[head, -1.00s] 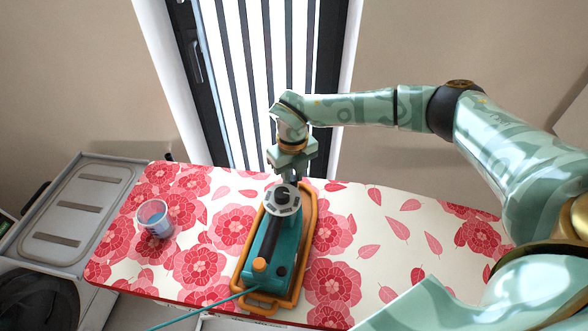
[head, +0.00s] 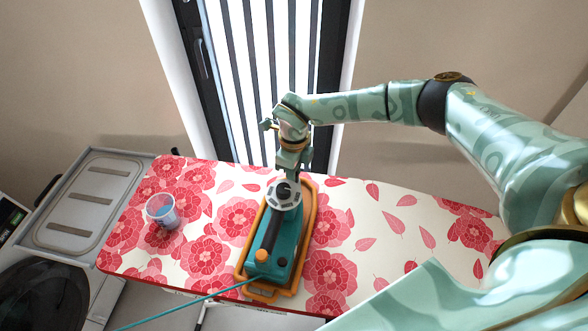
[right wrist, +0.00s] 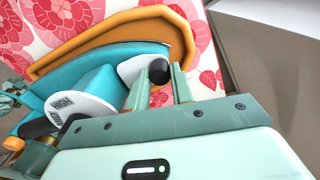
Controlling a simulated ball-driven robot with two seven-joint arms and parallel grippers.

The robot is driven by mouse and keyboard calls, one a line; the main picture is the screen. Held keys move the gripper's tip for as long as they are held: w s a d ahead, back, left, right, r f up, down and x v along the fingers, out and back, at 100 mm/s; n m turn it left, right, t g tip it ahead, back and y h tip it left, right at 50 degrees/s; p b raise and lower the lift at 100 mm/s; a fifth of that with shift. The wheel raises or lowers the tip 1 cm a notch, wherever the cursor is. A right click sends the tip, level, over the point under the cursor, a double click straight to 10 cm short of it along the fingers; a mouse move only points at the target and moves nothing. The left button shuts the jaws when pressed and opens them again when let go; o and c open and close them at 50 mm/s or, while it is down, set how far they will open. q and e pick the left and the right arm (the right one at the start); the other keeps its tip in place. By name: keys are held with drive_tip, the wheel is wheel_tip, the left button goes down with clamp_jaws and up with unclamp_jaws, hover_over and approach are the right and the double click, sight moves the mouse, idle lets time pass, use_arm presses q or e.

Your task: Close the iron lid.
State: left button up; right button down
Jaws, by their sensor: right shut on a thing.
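The teal iron (head: 281,245) sits on an orange-rimmed rest on the ironing board, its nose toward the window. A white dial (head: 284,204) is on its top; the dial also shows in the right wrist view (right wrist: 88,108), with the word HIGH. A white lid (right wrist: 128,69) with a black knob (right wrist: 159,71) is at the nose end. My right gripper (head: 290,176) comes down over the nose; in the right wrist view its fingers (right wrist: 160,88) are shut on the black knob. Whether the lid is fully down cannot be told.
The ironing board (head: 385,215) has a flowered cover, clear to the right of the iron. A clear cup with blue content (head: 162,211) stands at left. A teal cord (head: 190,302) trails from the iron's rear. A grey cabinet (head: 85,205) stands beyond the left end.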

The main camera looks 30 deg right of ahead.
drive_tip(key=c, duration=1.2)
unclamp_jaws()
wheel_tip(320, 180, up, 16)
drive_tip(key=p, duration=0.2)
drive_tip(key=shift+r+p, duration=0.2)
drive_tip(key=shift+p, duration=0.1)
